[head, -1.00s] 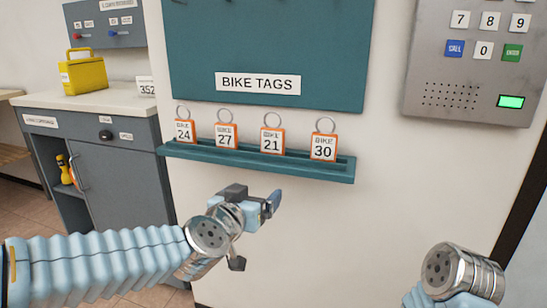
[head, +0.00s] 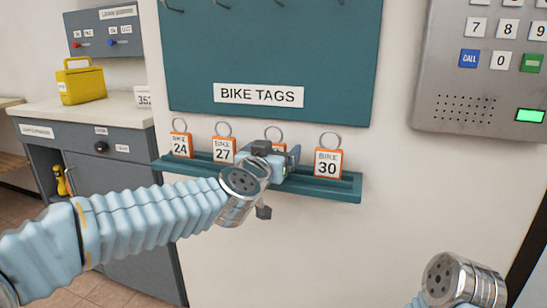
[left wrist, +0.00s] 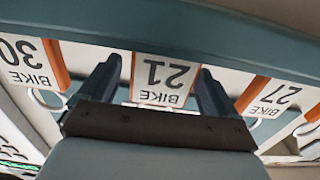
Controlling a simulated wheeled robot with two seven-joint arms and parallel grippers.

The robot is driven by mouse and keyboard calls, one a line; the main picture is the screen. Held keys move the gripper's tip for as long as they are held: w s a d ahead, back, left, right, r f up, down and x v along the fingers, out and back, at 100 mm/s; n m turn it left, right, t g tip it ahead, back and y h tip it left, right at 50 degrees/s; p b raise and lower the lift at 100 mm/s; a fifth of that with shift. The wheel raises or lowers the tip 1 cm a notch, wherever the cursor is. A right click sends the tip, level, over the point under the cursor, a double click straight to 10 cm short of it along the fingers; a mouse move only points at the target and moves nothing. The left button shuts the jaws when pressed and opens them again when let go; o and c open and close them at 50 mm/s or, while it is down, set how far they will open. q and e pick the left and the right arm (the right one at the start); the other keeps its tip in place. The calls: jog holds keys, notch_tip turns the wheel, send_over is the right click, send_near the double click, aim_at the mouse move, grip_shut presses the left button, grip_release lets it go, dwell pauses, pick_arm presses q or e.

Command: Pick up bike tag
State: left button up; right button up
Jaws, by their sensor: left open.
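Several white bike tags with orange edges and metal rings stand in a row on a teal ledge (head: 340,187). They are tag 24 (head: 180,146), tag 27 (head: 223,150), tag 21 (head: 274,134) and tag 30 (head: 328,163). My left gripper (head: 277,160) is in front of tag 21 and hides most of it in the head view. In the left wrist view, the open fingers (left wrist: 158,88) stand on either side of tag 21 (left wrist: 163,82), with tags 30 (left wrist: 28,62) and 27 (left wrist: 275,97) outside them. My right gripper is out of view; only my right arm's end shows.
A teal board labelled BIKE TAGS (head: 258,96) with hooks hangs above the ledge. A grey keypad panel (head: 480,75) is on the wall at right. At left, a grey cabinet (head: 125,205) carries a yellow box (head: 80,84) and a number card (head: 143,98).

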pick_arm(q)
jog(key=shift+x, duration=0.85)
jog(key=c, duration=1)
jog(key=shift+c, duration=0.2)
jog(key=shift+r, duration=0.15)
jog(key=shift+r, duration=0.25)
notch_tip(320, 180, up, 2)
jog(key=shift+r+p, duration=0.25)
jog(key=shift+p, duration=0.75)
jog(key=s+a+r+p, duration=0.1)
jog(key=s+r+p, duration=0.4)
jog(key=s+r, duration=0.4)
jog(key=s, duration=0.5)
jog(key=shift+r, duration=0.4)
